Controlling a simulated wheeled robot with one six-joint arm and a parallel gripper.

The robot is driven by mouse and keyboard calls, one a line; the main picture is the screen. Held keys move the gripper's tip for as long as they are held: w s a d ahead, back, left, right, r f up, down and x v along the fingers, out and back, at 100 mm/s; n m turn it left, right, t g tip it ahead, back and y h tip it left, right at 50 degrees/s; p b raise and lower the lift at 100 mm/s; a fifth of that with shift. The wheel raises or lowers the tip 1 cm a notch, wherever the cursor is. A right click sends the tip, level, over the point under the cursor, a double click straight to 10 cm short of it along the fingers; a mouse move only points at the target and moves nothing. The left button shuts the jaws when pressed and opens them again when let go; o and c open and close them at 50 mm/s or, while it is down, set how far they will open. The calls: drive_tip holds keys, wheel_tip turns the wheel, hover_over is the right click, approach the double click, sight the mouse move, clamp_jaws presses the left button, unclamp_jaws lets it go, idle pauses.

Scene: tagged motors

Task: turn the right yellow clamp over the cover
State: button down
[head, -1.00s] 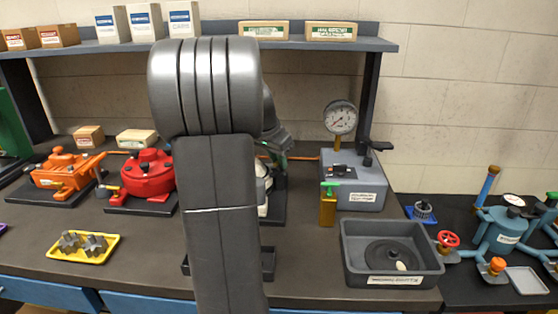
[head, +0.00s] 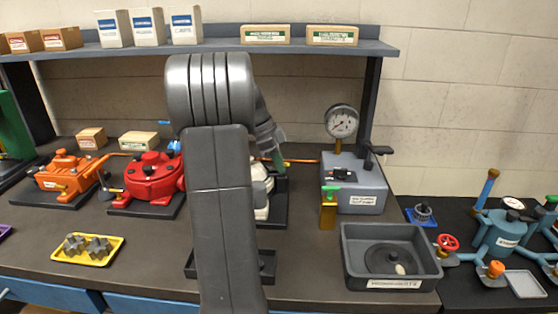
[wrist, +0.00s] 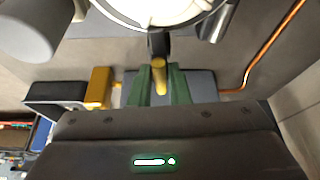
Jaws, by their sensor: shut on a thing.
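A white motor (head: 262,197) stands on a dark base, mostly hidden behind my arm in the head view. Its round white cover (wrist: 165,8) is cut off by the top edge of the wrist view. A yellow clamp (wrist: 158,72) with a dark mount sits just below the cover's rim there. My gripper (wrist: 159,82) has its green fingers closed on either side of the yellow clamp.
A red motor (head: 150,180) and an orange motor (head: 65,176) stand left. A grey gauge box (head: 355,180), a yellow green-topped container (head: 328,212) and a grey bin (head: 390,284) are on the right. A copper pipe (wrist: 268,52) runs near the gripper.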

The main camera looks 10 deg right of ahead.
drive_tip(key=shift+m, duration=0.7)
drive_tip(key=c, duration=1.4)
unclamp_jaws()
drive_tip(key=shift+o, duration=0.2)
drive_tip(key=p+v, duration=0.1)
drive_tip(key=v, duration=1.3)
drive_tip(key=shift+w+d, duration=0.2)
drive_tip(key=shift+w, duration=0.1)
drive_tip(key=shift+f, duration=0.1)
drive_tip(key=shift+g, duration=0.3)
drive_tip(key=x, duration=1.3)
drive_tip(key=shift+f+b, duration=0.35)
drive_tip(key=shift+f, duration=0.1)
